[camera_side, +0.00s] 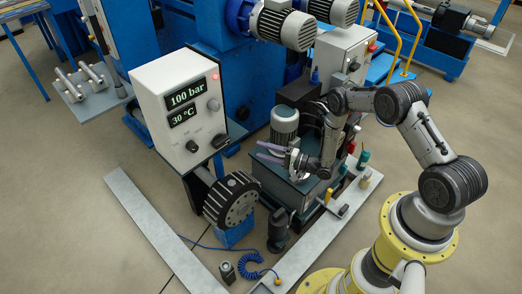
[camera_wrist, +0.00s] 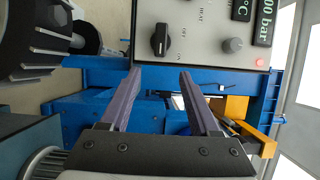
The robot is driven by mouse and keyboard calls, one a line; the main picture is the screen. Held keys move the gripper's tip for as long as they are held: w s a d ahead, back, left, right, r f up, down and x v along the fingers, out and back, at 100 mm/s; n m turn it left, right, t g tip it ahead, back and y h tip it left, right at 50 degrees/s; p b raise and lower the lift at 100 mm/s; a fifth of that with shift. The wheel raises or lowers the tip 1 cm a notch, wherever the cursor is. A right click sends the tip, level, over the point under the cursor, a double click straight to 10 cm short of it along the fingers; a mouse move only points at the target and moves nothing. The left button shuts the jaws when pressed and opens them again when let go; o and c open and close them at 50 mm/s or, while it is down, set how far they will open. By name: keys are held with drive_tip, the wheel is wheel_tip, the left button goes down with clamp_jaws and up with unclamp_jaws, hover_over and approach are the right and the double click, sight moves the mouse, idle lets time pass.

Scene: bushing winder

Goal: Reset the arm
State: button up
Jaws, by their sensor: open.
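My gripper (camera_side: 270,153) is open and empty in the side view, held level above the dark pump unit with the grey motor, its fingers pointing left. In the wrist view my gripper (camera_wrist: 161,82) shows two purple-grey fingers spread apart with nothing between them. Beyond the fingertips is the white control box (camera_wrist: 205,38) with a black knob, a grey knob and a red light. In the side view the control box (camera_side: 160,92) reads 100 bar and 30 °C and stands left of my gripper, apart from it.
A black ribbed wheel (camera_side: 230,199) stands below the control box. A grey motor (camera_side: 284,124) rises close beside my gripper. Small bottles and tools (camera_side: 362,160) stand right of the pump unit (camera_side: 290,183). A coiled blue hose (camera_side: 250,265) lies on the floor. Open floor lies at the left.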

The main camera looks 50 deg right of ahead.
drive_tip(key=shift+w, duration=0.1)
drive_tip(key=w+d+r+n+g+h, duration=0.2)
drive_tip(key=w+r+n+h, duration=0.15)
drive_tip(key=r, duration=0.85)
drive_tip(key=w+d+r+n+g+h, duration=0.1)
drive_tip(key=w+d+r+n+h, duration=0.3)
drive_tip(key=r, duration=0.7)
drive_tip(key=s+a+r+g, duration=0.25)
drive_tip(key=s+r, duration=0.25)
drive_tip(key=r, duration=0.5)
drive_tip(key=s+a+r+n+g+h, duration=0.1)
drive_tip(key=s+a+r, duration=0.1)
drive_tip(key=s+r, duration=0.35)
drive_tip(key=s+a+r+n+g, duration=0.1)
drive_tip(key=s+r, duration=0.2)
drive_tip(key=s, duration=0.6)
drive_tip(key=s+a+n+g, duration=0.1)
drive_tip(key=s+a+n, duration=0.1)
drive_tip(key=s, duration=0.9)
drive_tip(key=s+a+f+n+g+y, duration=0.1)
drive_tip(key=s+a+n+g, duration=0.1)
drive_tip(key=s, duration=1)
drive_tip(key=shift+s+a+f, duration=0.15)
drive_tip(key=shift+s+a, duration=0.05)
drive_tip(key=shift+a, duration=0.35)
drive_tip(key=shift+o, duration=0.3)
drive_tip(key=shift+g+y, duration=0.25)
